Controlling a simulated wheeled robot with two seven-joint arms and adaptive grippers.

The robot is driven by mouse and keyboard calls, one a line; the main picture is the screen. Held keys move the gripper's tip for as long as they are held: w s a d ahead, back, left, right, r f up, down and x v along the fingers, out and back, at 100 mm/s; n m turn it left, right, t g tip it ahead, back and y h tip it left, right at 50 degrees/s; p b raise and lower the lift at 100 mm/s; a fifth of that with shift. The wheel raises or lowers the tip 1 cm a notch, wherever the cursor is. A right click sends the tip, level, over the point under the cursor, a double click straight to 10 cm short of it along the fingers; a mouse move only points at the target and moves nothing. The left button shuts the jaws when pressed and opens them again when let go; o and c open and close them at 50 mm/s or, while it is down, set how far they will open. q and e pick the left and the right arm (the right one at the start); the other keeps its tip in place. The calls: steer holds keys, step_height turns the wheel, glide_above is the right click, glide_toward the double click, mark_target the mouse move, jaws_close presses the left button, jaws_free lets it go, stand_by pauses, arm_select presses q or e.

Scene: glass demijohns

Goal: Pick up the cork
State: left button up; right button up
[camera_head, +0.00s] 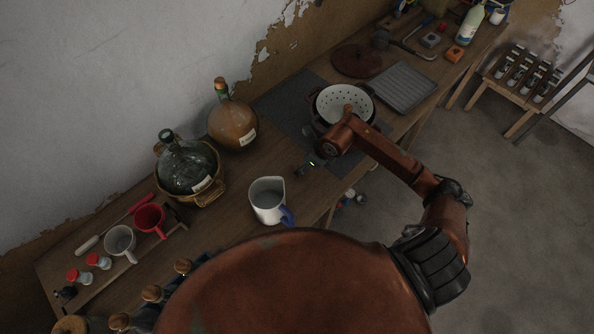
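A brown cork stopper with a green band (221,86) appears to sit in the neck of the amber demijohn (233,124), which stands upright near the wall. Several small bottles at the lower left have cork-like tops, one of them a round brown top (183,265). I cannot tell which of these the task means. My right gripper (306,167) is dark and small in view, above the table to the right of the amber demijohn and apart from it. Its fingers are too dark to read. My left gripper is not in view.
A green glass demijohn (186,166) sits in a wicker basket. A white colander (345,93) lies beyond my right arm. Open wood shows between the amber demijohn and the jug.

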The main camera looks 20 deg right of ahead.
steer(key=x, duration=0.3)
steer(key=p+x, duration=0.1)
steer(key=x, duration=0.1)
steer(key=shift+w+a+f, duration=0.1)
steer(key=shift+a+f, duration=0.15)
steer(key=shift+a, duration=0.15)
steer(key=shift+c, duration=0.3)
steer(key=c, duration=0.8)
